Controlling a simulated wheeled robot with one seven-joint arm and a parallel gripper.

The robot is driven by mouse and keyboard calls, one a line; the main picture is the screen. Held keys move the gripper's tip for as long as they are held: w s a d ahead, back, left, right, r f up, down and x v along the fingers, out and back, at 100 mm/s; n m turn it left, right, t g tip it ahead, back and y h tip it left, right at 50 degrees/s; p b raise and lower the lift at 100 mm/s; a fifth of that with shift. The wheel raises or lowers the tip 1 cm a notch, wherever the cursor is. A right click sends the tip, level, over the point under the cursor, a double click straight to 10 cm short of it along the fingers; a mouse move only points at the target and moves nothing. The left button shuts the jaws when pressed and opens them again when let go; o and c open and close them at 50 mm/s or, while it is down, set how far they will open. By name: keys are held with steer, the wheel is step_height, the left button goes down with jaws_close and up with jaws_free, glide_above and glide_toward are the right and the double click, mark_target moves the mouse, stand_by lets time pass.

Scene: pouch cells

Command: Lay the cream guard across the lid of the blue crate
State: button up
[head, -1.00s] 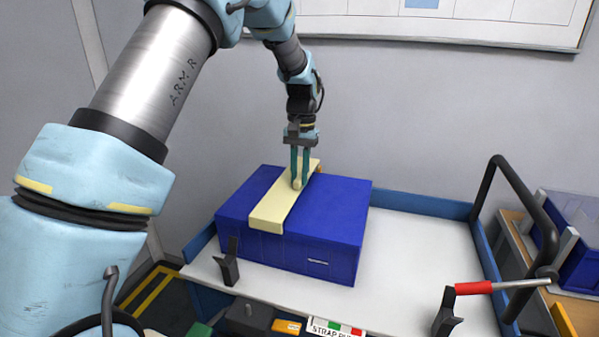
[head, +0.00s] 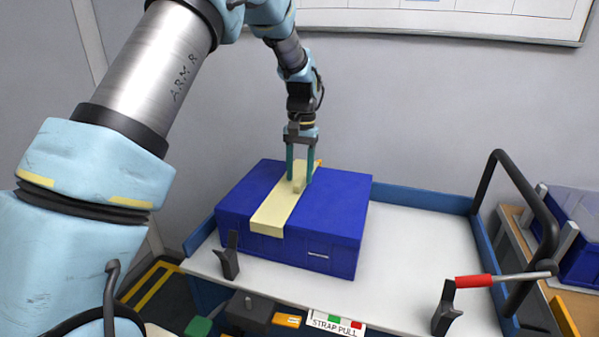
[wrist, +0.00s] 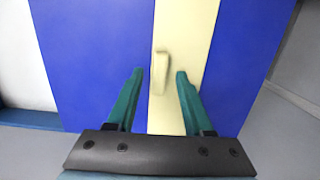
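The blue crate (head: 331,222) sits on the white top of a cart. The cream guard (head: 272,214) lies across its lid from back to front, its near end bent down over the crate's front edge. My gripper (head: 299,185) is above the guard's back half, fingers pointing down and spread either side of the guard's small raised grip. In the wrist view the open fingers (wrist: 157,74) are apart from the grip (wrist: 160,72), with a gap on both sides. The guard (wrist: 187,40) lies along the blue lid (wrist: 92,50) there.
Black clamps stand at the cart's front left (head: 228,258) and front right (head: 444,308). A red-handled lever (head: 474,281) and a black bar frame (head: 490,190) are at the right. The white cart top (head: 420,235) right of the crate is clear.

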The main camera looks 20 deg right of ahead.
step_height(320, 180, up, 13)
steer(key=w+d+b, duration=0.1)
steer(key=b, duration=0.1)
steer(key=w+a+f+n+h, duration=0.1)
steer(key=a+f+n, duration=0.25)
steer(key=a, duration=1.55)
steer(key=s+a+f+n+t, duration=0.1)
steer(key=s+a+f+n, duration=0.1)
steer(key=s+a, duration=0.4)
steer(key=s+a+f+n+t, duration=0.1)
steer(key=s+a+f, duration=0.4)
steer(key=a, duration=0.7)
steer(key=shift+s+a+f+n+t, duration=0.2)
steer(key=shift+s+a+n+t, duration=0.2)
steer(key=shift+s, duration=0.6)
